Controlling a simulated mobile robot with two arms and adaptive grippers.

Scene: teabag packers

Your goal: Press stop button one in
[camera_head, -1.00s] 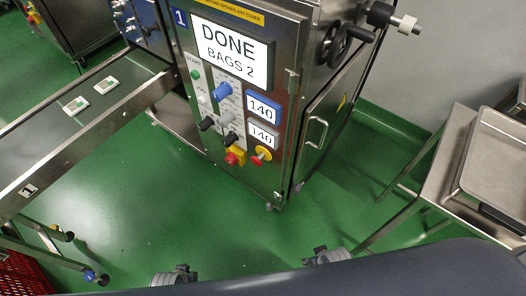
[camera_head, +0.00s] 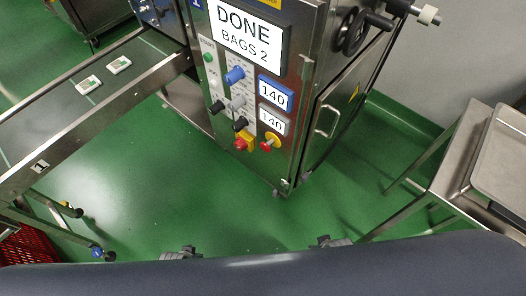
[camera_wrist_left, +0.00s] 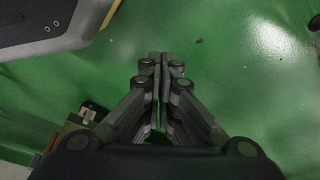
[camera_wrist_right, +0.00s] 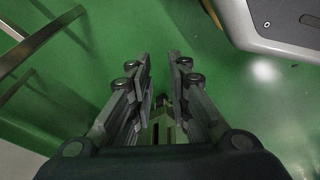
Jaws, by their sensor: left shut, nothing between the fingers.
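The steel machine marked 1 (camera_head: 306,62) stands upright ahead, with its screen reading "DONE BAGS 2". Low on its front panel are a red knob on a yellow block (camera_head: 241,144) and a red mushroom button on a yellow disc (camera_head: 267,145). Their labels are too small to read, so I cannot tell which is the stop button. My left gripper (camera_wrist_left: 162,62) is shut and empty over green floor. It shows at the head view's lower edge (camera_head: 180,254), well short of the panel. My right gripper (camera_wrist_right: 160,62) is open and empty, also away from the panel.
A conveyor (camera_head: 115,92) with two teabag packets (camera_head: 88,85) runs in from the left. A steel table with a tray (camera_head: 505,150) stands at right. A red crate (camera_head: 25,247) sits lower left. Green floor (camera_head: 190,200) before the machine is clear.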

